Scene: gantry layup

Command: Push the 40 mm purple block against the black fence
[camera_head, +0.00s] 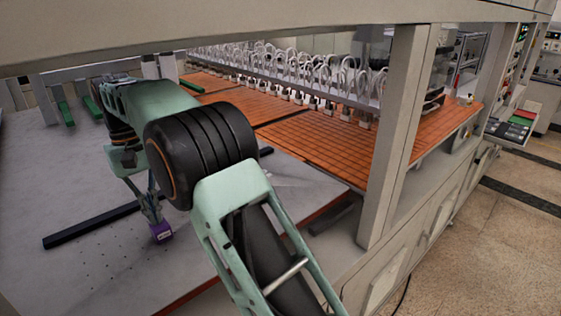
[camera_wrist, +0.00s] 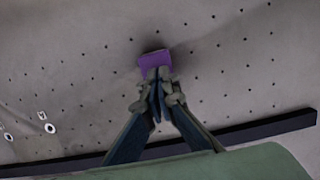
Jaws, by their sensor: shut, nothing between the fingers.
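The purple block (camera_head: 161,232) sits on the grey perforated table beneath my arm. In the wrist view the purple block (camera_wrist: 152,60) lies right at the tips of my gripper (camera_wrist: 161,74). My gripper (camera_head: 156,220) is shut with nothing between its fingers; its tips are at the block's edge, and I cannot tell whether they touch it. In the wrist view the fence (camera_wrist: 265,130) crosses the lower part, apart from the block and partly hidden behind my fingers.
Orange slatted panels (camera_head: 330,133) lie behind, with a row of white looped hoses (camera_head: 290,70) over them. A grey gantry post (camera_head: 395,135) stands at the right. Green bars (camera_head: 66,113) lie at the far left. The table around the block is mostly clear.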

